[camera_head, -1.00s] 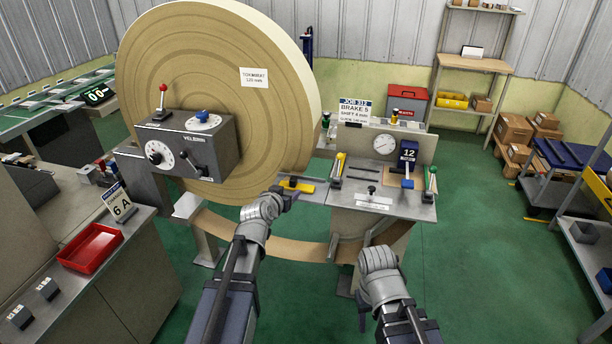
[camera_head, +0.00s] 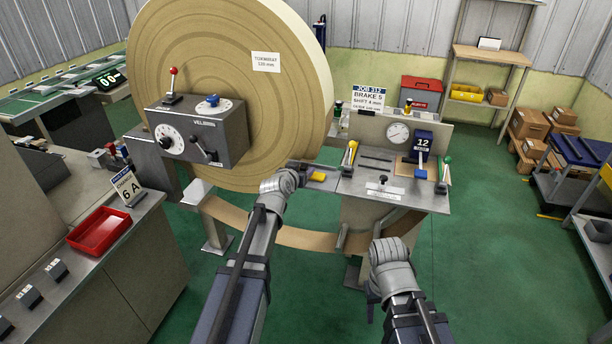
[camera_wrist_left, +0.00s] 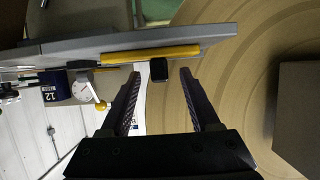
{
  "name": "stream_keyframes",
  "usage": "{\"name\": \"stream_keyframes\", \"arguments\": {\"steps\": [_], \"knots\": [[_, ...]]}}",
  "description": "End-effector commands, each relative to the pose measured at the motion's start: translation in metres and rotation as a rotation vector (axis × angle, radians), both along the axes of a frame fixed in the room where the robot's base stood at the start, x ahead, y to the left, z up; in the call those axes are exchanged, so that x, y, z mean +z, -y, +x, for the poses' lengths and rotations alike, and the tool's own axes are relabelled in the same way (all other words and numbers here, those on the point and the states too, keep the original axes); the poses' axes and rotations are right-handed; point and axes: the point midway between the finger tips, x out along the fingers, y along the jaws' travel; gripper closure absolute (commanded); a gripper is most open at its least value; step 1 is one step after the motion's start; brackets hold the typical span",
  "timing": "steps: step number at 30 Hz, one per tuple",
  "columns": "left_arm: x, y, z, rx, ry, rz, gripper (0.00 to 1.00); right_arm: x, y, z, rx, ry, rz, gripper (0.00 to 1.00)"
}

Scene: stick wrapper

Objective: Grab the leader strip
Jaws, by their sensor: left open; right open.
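A large tan roll (camera_head: 225,85) stands upright at the back left. A tan paper strip (camera_head: 300,238) sags in a curve below it towards the bench (camera_head: 385,195); I cannot tell whether this is the leader strip. My left gripper (camera_head: 305,172) is at the bench's left edge, beside a yellow piece (camera_head: 317,177), its fingers mostly hidden by its wrist. In the left wrist view its fingers (camera_wrist_left: 160,97) are open, with a small black block (camera_wrist_left: 159,69) beyond the gap and a yellow bar (camera_wrist_left: 150,54) across it. My right gripper (camera_head: 371,302) is low in front of the bench, mostly hidden.
A control box (camera_head: 197,132) with levers and dials stands before the roll. The bench carries a gauge (camera_head: 398,133), a blue counter (camera_head: 422,141) and yellow and green levers. A red tray (camera_head: 99,233) lies at left.

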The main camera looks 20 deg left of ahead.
Motion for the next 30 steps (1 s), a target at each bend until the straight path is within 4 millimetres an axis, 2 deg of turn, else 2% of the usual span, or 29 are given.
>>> {"name": "stream_keyframes", "arguments": {"steps": [1,3,11,27,30], "knots": [[-0.006,0.0,0.012,-0.001,0.0,0.0,0.38,-0.006,0.0,0.0,0.0,0.0,0.0,0.5],[-0.009,0.001,0.02,-0.001,0.0,-0.001,0.38,-0.009,0.0,0.0,0.0,0.0,0.0,0.5],[-0.009,0.001,0.022,-0.001,0.0,-0.001,0.38,-0.009,0.0,0.0,0.0,0.0,0.0,0.5],[-0.009,0.001,0.021,0.0,0.0,-0.001,0.97,-0.009,0.0,0.0,0.0,0.0,0.0,0.5],[-0.009,0.001,0.022,0.0,0.0,-0.001,1.0,-0.009,0.0,0.0,0.0,0.0,0.0,0.5]]}}
